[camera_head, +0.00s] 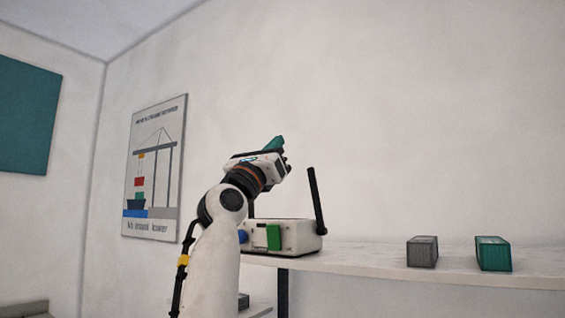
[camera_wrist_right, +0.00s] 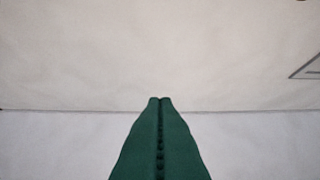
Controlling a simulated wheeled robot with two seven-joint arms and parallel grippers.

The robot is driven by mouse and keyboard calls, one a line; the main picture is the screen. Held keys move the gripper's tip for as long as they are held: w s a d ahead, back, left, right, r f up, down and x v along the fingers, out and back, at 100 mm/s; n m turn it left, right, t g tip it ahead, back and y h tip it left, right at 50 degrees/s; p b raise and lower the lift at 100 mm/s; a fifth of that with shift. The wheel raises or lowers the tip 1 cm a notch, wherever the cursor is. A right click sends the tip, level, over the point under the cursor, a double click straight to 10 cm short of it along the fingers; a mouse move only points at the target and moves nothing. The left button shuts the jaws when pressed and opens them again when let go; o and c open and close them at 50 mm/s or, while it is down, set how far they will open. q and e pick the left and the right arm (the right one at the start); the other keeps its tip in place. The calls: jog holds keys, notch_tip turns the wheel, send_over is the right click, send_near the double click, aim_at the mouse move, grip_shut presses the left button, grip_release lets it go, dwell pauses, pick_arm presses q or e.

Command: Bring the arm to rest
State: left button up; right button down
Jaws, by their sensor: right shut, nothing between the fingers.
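My right arm rises from the bottom of the head view, in front of the shelf. My right gripper (camera_head: 279,143) is at its upper end, raised and pointing up and to the right, with green fingers. In the right wrist view the two green fingers (camera_wrist_right: 160,100) are pressed together along their length, with nothing between them. My left gripper is not in the head view.
A white box with black antennas (camera_head: 295,235), a green panel and a blue knob stands on the shelf (camera_head: 370,259), partly behind my arm. A grey block (camera_head: 422,252) and a teal block (camera_head: 493,254) sit further right. A crane poster (camera_head: 153,170) hangs on the wall.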

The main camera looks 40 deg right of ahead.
jog(key=shift+s+a+r, duration=0.1)
jog(key=shift+a, duration=0.1)
jog(key=shift+d, duration=0.1)
jog(key=shift+t, duration=0.3)
